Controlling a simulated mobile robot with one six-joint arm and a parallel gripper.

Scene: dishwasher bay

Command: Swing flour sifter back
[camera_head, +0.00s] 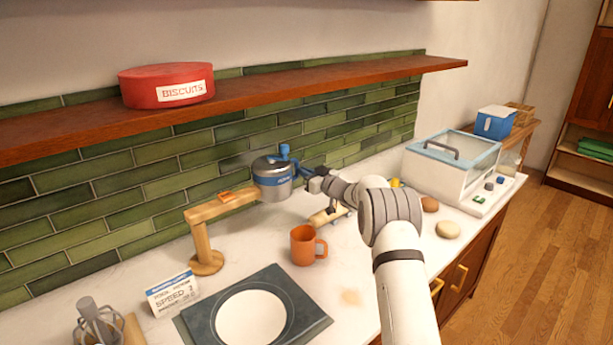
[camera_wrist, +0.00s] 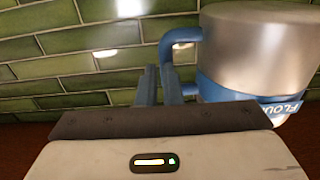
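The flour sifter (camera_head: 272,180) is a grey metal can with a blue band and blue handle. It sits at the far end of a wooden swing arm (camera_head: 222,206) on a post, near the tiled wall. In the wrist view the sifter (camera_wrist: 255,45) fills the upper right, with its blue handle (camera_wrist: 183,36) toward the middle. My gripper (camera_wrist: 164,75) has its two fingers close together at the handle, and they appear shut on its upright bar. The contact itself is partly hidden. In the head view my gripper (camera_head: 313,174) is right of the sifter.
An orange mug (camera_head: 303,246) stands on the counter in front of the sifter. A dark mat with a white round plate (camera_head: 251,318) and a speed sign (camera_head: 172,292) are nearer. A wooden shelf (camera_head: 330,83) with a red biscuit tin (camera_head: 150,90) overhangs. A glass-lidded box (camera_head: 450,168) stands right.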

